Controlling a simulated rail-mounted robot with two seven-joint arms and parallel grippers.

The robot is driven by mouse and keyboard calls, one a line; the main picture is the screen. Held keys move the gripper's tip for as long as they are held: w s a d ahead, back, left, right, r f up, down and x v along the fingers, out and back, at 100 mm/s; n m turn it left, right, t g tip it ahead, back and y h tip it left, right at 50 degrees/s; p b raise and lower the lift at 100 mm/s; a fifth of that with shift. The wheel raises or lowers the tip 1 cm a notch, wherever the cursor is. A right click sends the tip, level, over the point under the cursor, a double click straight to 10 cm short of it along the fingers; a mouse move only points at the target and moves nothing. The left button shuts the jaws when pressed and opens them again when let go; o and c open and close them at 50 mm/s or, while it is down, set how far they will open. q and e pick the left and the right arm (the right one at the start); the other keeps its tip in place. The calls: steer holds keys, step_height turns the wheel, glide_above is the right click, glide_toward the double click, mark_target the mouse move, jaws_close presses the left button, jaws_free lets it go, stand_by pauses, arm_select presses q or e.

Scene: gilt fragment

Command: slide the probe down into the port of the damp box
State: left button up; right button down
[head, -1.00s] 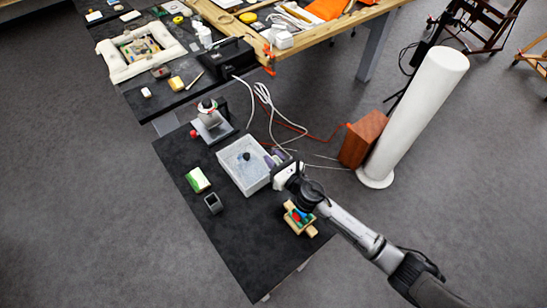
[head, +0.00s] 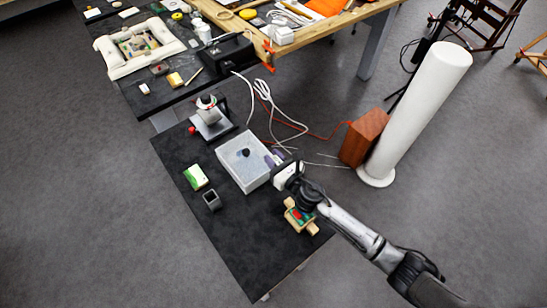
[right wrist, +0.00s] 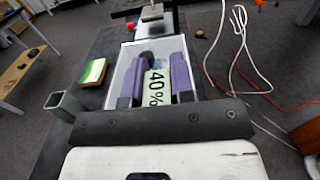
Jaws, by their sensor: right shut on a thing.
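The damp box (head: 236,178) is a pale, shallow box on the dark bench, with a small dark round piece, apparently the port (head: 246,153), on its top. The box also shows in the right wrist view (right wrist: 126,62), with the dark round piece (right wrist: 146,58) beside the left fingertip. My right gripper (head: 271,159) is at the box's right edge. Its purple fingers (right wrist: 158,75) are shut on a pale piece marked "40%" (right wrist: 157,92), which looks like the probe. Its lower end is hidden, and I cannot tell whether it touches the port. My left gripper is not in view.
A grey hollow block (head: 212,200) and a green-and-white block (head: 195,177) lie left of the box. A stand with a red knob (head: 210,120) is behind it. A wooden piece (head: 300,217) lies under my right arm. The bench's front is clear.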

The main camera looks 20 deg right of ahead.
steer(key=shift+f+b, duration=0.4)
steer(key=shift+f, duration=0.05)
steer(key=shift+f+b, duration=1)
steer(key=shift+f, duration=0.1)
